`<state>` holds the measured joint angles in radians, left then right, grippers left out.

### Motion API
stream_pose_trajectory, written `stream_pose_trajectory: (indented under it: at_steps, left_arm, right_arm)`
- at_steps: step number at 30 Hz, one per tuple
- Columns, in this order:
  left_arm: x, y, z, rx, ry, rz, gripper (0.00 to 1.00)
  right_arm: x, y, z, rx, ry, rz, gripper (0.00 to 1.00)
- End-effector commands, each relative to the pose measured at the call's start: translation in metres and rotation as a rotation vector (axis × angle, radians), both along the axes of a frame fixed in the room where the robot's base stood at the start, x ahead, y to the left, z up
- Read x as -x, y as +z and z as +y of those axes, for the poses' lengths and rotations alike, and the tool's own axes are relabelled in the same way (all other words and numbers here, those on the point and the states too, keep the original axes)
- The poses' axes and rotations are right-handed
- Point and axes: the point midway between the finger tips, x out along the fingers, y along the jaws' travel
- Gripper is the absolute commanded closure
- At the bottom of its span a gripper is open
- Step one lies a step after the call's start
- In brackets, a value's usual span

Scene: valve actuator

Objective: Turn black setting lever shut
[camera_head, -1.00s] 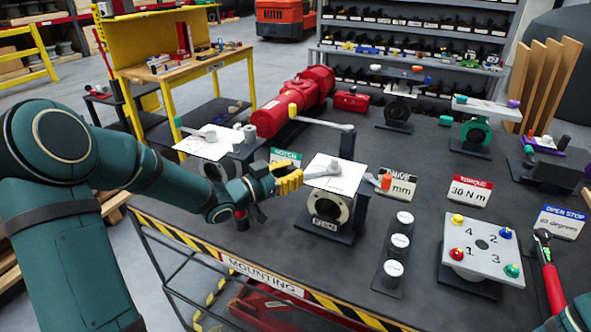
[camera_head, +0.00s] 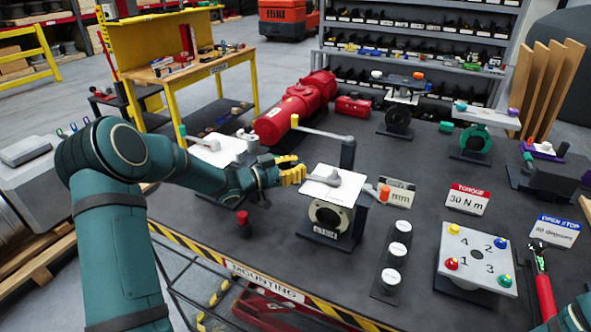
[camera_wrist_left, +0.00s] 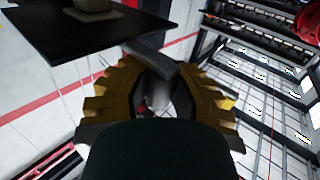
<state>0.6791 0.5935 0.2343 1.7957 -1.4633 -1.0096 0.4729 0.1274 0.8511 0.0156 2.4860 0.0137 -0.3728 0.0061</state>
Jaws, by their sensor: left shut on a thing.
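The setting lever (camera_head: 322,180) looks grey rather than black in the head view. It lies over a white plate (camera_head: 335,192) on top of a valve body with a round pale front (camera_head: 328,215). My left gripper (camera_head: 303,174) has yellow fingers and is shut on the lever's left end. In the left wrist view, the yellow fingers (camera_wrist_left: 158,95) sit on both sides of a dark grey bar (camera_wrist_left: 152,62). The exact contact is partly hidden. My right gripper is not in view.
A red actuator (camera_head: 295,108) and a pale-topped unit (camera_head: 215,150) stand behind. A red knob (camera_head: 243,217) stands in front of my left arm. White cylinders (camera_head: 397,252) stand to the right.

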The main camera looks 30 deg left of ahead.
Motion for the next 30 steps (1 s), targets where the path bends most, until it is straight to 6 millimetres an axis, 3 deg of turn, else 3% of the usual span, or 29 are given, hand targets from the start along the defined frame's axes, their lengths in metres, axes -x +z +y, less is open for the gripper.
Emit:
stream_pose_trajectory:
  at_steps: [21,22,25,30]
  left_arm:
    - [-0.0094,0.0019,0.0086,-0.004,0.019,-0.003,1.00]
    - [-0.0094,0.0019,0.0086,-0.004,0.019,-0.003,0.81]
    - [-0.0092,0.0015,0.0077,-0.004,0.017,-0.002,0.48]
    - [-0.0090,0.0010,0.0051,-0.002,0.011,-0.002,0.48]
  right_arm:
    - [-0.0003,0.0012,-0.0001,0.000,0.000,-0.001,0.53]
    - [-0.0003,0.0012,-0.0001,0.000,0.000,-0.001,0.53]
    - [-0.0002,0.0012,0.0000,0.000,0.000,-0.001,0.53]
    - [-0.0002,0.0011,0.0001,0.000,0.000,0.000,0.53]
